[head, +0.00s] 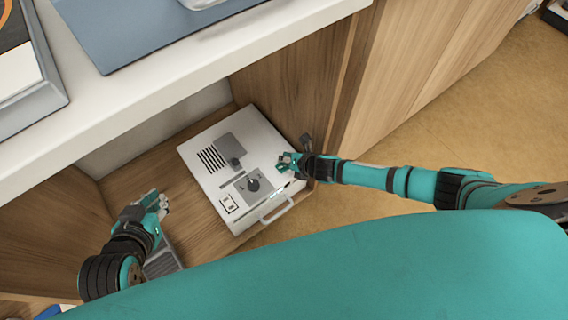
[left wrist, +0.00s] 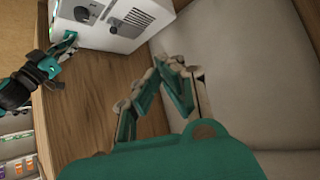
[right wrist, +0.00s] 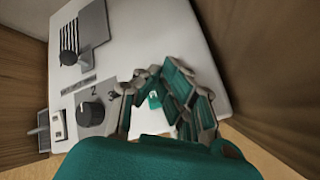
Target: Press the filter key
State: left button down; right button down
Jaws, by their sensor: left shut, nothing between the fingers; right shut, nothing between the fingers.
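A white box-shaped device (head: 205,160) lies in the wooden niche; it also shows in the left wrist view (left wrist: 118,42) and the right wrist view (right wrist: 155,30). Its top has a vent, a grey plate, a dark dial (head: 253,184) and a pale switch pair (head: 228,203). A small green key-like square (right wrist: 154,101) with a pale mark shows between my right fingers; I cannot read a filter label. My right gripper (head: 283,163) is shut and empty over the device's right side; contact cannot be told. My left gripper (head: 162,203) is shut and empty, left of the device.
A white counter edge (head: 180,75) overhangs the niche, with a blue-grey mat (head: 140,35) on it. Wooden panels (head: 300,75) stand to the right. A handle (head: 275,208) sticks out at the device's front. Bare niche floor (head: 190,205) lies between the device and my left gripper.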

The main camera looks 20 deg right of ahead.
jog(key=shift+r, duration=0.25)
pick_arm(q)
jog(key=s+a+f+g+y+p, duration=0.1)
jog(key=s+a+f+g, duration=0.1)
jog(key=s, duration=0.3)
jog(key=shift+s+f+g, duration=0.15)
jog(key=shift+f+g, duration=0.4)
jog(key=shift+g, duration=0.05)
pick_arm(e)
jog(key=shift+r, duration=0.3)
pick_arm(q)
jog(key=shift+d, duration=0.1)
pick_arm(e)
jog(key=shift+r+p, duration=0.65)
jog(key=shift+p, duration=0.1)
pick_arm(q)
jog(key=s+a+g+p, duration=0.2)
jog(key=s+g, duration=0.1)
jog(key=s, duration=0.3)
pick_arm(e)
jog(key=shift+r, duration=0.75)
jog(key=shift+r+p, duration=0.35)
jog(key=shift+r, duration=0.15)
jog(key=shift+r+p, duration=0.6)
pick_arm(q)
jog(key=x, duration=0.7)
jog(key=shift+d+f+y, duration=0.2)
jog(key=shift+f+y, duration=0.1)
jog(key=shift+f, duration=0.05)
